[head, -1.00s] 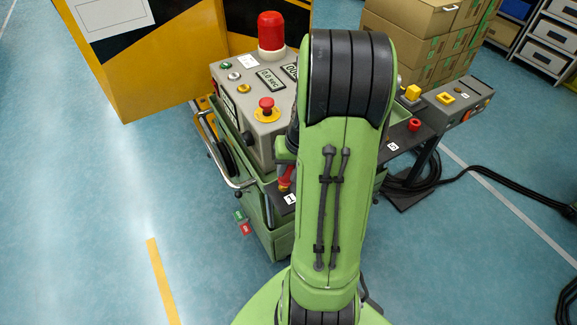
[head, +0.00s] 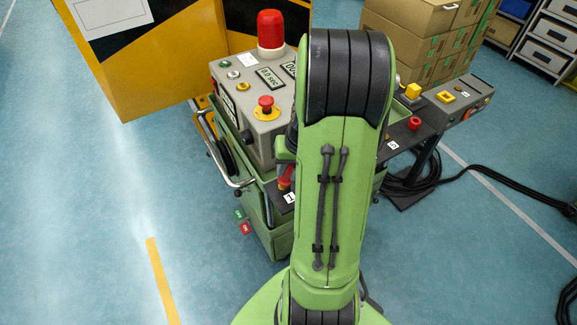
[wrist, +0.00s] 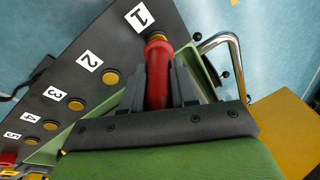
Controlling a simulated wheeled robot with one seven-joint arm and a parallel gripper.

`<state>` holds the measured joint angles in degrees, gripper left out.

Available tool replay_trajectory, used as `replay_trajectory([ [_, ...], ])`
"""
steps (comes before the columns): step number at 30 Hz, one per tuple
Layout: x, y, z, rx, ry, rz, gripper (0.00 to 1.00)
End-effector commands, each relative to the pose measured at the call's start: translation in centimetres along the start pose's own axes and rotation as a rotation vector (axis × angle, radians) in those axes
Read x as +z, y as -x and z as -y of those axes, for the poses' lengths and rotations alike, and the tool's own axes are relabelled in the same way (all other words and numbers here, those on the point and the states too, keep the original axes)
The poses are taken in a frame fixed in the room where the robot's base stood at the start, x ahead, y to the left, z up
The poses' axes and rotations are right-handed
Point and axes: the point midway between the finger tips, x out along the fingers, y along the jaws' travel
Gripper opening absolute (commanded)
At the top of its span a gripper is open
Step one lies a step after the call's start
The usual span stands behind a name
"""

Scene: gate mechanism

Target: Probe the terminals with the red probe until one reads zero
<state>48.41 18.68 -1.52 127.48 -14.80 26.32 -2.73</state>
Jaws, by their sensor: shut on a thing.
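My gripper (wrist: 159,82) is shut on the red probe (wrist: 158,88), which stands between its two dark fingers in the wrist view. The probe's far end is over the gold terminal (wrist: 157,37) beside label 1 and covers part of it; I cannot tell whether they touch. Gold terminals beside labels 2 (wrist: 111,77), 3 (wrist: 76,104), 4 (wrist: 50,126) and 5 (wrist: 28,143) run toward the lower left on the dark panel (wrist: 75,50). In the head view, red shows by label 1 (head: 289,197), and my arm hides most of the panel.
A grey console (head: 237,115) carries a red lamp (head: 270,30), a red stop button (head: 266,104) and a display (head: 270,78) reading 0.0 sec. Another display is partly hidden by my arm. A red button (head: 415,123) stands beyond label 5. A metal handle (wrist: 225,40) curves beside the panel.

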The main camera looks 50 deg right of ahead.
Motion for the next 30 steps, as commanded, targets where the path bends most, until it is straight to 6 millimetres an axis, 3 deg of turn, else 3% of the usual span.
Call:
replay_trajectory([
  [17,0.0,0.0,0.0,0.000,0.000,0.001,0.00],
  [30,-0.6,3.9,0.8,0.000,0.000,0.000,0.00],
])
